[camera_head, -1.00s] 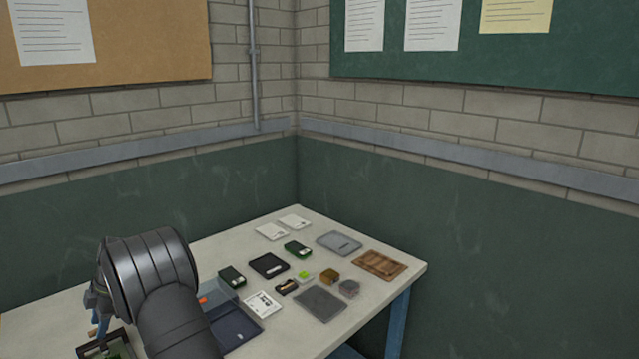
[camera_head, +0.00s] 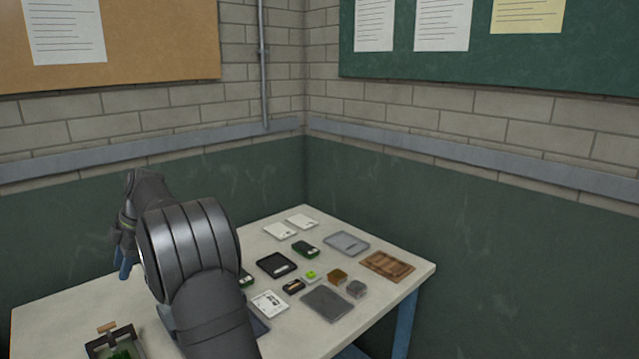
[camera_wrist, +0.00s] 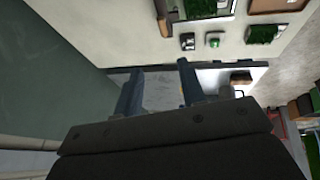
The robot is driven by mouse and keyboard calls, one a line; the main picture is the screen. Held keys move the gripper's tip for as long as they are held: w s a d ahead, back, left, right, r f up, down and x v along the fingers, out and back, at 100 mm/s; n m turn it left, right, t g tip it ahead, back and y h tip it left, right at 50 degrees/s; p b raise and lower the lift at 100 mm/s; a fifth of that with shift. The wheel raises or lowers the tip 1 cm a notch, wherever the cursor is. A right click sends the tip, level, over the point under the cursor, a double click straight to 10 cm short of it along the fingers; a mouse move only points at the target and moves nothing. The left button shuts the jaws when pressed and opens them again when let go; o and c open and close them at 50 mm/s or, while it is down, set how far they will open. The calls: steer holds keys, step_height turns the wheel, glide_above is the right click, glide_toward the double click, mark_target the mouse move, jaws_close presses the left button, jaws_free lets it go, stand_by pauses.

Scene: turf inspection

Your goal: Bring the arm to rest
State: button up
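My gripper (camera_wrist: 158,86) shows two dark blue-grey fingers set apart in the wrist view, with nothing between them. In the head view my arm is folded at the left, with the gripper (camera_head: 125,262) held above the left part of the table (camera_head: 50,318). Only a blue finger part shows there; the rest is hidden behind my wrist.
A dark tray with green turf (camera_head: 121,354) stands at the table's near left. The right half holds a black tray (camera_head: 277,265), a grey tray (camera_head: 346,243), a brown tray (camera_head: 387,266) and a dark slab (camera_head: 326,304). Green walls (camera_head: 500,250) stand behind.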

steer(key=x, duration=1.7)
steer(key=shift+s+d, duration=0.1)
steer(key=shift+s+f, duration=0.15)
steer(key=shift+f, duration=0.05)
steer(key=shift+s+d, duration=0.4)
steer(key=shift+d, duration=0.05)
steer(key=o, duration=1.3)
steer(key=shift+o, duration=0.4)
steer(key=shift+r, duration=0.25)
steer(key=m+t, duration=0.3)
steer(key=m, duration=1.5)
glide_toward(110, 325)
steer(key=x, duration=0.2)
steer(key=shift+d+f, duration=0.15)
steer(key=shift+f, duration=0.35)
